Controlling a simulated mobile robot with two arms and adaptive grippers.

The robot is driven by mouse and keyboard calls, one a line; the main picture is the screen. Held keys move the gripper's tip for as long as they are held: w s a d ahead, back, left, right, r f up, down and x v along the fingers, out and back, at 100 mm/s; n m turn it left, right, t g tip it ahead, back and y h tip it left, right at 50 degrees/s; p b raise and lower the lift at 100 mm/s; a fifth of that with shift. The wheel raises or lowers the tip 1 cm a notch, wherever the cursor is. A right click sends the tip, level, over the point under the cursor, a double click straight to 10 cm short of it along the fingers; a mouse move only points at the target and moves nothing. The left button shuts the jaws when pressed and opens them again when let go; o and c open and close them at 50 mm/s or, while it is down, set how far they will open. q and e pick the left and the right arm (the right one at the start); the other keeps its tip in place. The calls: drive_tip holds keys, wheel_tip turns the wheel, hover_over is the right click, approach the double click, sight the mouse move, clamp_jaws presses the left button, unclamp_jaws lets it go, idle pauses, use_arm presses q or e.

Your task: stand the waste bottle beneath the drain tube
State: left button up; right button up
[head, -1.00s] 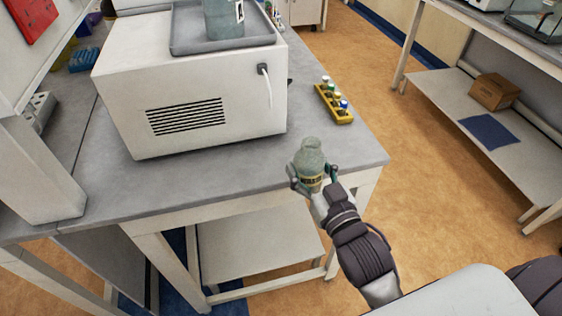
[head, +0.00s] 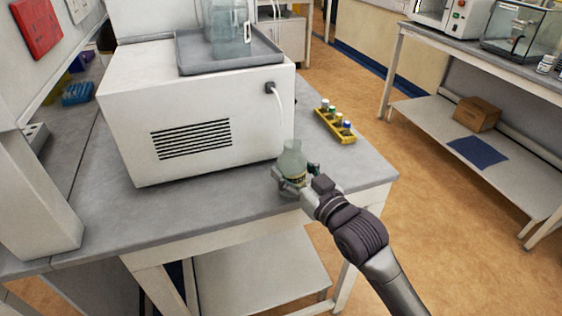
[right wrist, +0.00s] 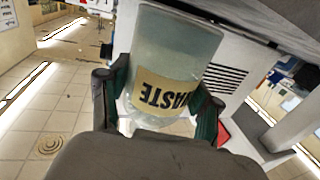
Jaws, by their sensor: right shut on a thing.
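The waste bottle (head: 292,160), greenish and translucent with a yellow label, is in my right gripper (head: 295,182), which is shut around its body. In the right wrist view the bottle (right wrist: 176,45) fills the middle, its WASTE label upside down, between the two fingers (right wrist: 157,108). The drain tube (head: 279,105) is white and hangs from a port on the side of the white machine (head: 120,118). My left gripper is out of view.
The grey bench (head: 95,215) has clear space in front of the machine. A yellow rack (head: 337,127) with several small vials stands on the bench right of the tube. A grey tray (head: 190,62) with a clear container (head: 228,30) sits on the machine.

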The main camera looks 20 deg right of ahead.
sight(280, 163)
drive_tip(key=shift+w+a, duration=0.15)
drive_tip(key=shift+w, duration=0.55)
drive_tip(key=x, duration=0.2)
drive_tip(key=shift+w+a+r, duration=0.1)
drive_tip(key=shift+w, duration=0.3)
drive_tip(key=shift+w+a+f, duration=0.1)
drive_tip(key=shift+w+f, duration=0.05)
drive_tip(key=shift+f, duration=0.3)
drive_tip(key=shift+w+a+f, duration=0.1)
drive_tip(key=shift+w+f, duration=0.1)
drive_tip(key=shift+f, duration=0.25)
drive_tip(key=shift+s+d, duration=0.1)
drive_tip(key=shift+d, duration=0.05)
drive_tip(key=o, duration=1.1)
drive_tip(key=shift+f, duration=0.1)
drive_tip(key=shift+o, duration=0.2)
